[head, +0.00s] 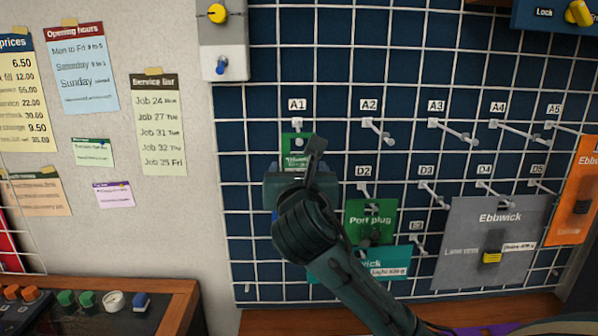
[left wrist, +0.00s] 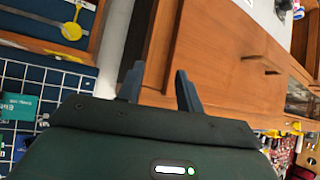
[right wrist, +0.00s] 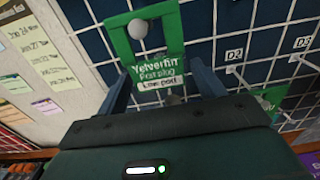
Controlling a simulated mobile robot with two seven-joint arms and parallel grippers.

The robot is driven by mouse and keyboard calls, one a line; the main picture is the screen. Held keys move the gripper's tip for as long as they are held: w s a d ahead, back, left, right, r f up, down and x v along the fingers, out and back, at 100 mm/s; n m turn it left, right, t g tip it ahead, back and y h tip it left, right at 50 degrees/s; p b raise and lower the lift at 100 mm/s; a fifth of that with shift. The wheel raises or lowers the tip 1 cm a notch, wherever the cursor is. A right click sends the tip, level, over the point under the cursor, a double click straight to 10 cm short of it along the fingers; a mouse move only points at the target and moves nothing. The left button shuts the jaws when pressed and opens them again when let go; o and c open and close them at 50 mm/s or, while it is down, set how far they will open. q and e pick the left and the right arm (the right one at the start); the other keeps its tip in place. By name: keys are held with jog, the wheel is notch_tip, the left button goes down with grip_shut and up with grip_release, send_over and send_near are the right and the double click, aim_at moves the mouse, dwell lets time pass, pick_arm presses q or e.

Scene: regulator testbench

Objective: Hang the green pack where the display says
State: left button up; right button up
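The green pack (right wrist: 155,72) has a white label reading "Low port" and a tall open frame above it. It is at the hook marked A1, in front of the blue board; in the head view the pack (head: 296,148) is partly hidden by my right arm. A round white hook end (right wrist: 138,28) overlaps the frame's top; I cannot tell whether the hook passes through. My right gripper (right wrist: 162,82) has a finger against each side edge of the pack. My left gripper (left wrist: 158,85) is open and empty, away from the board, facing wooden cabinets. No readable display shows.
Another green pack (head: 370,218) hangs at D2, with a teal pack (head: 398,262) below. A large grey pack (head: 490,240) and an orange pack (head: 578,190) hang at right. Bare hooks stick out at A2 (head: 380,132), A3 and A4. A control box (head: 145,300) stands lower left.

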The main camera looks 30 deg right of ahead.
jog(key=shift+o, duration=1)
pick_arm(q)
jog(key=shift+t+h, duration=0.8)
jog(key=shift+w+d+f+b, duration=0.35)
jog(key=shift+d+f+b, duration=0.45)
jog(key=shift+b, duration=2.05)
jog(key=shift+w+d+f+b, duration=0.35)
jog(key=shift+d+f+b, duration=0.45)
jog(key=shift+b, duration=2)
pick_arm(e)
jog(key=v, duration=1.3)
pick_arm(q)
jog(key=shift+a, duration=0.1)
pick_arm(e)
jog(key=shift+s, duration=0.1)
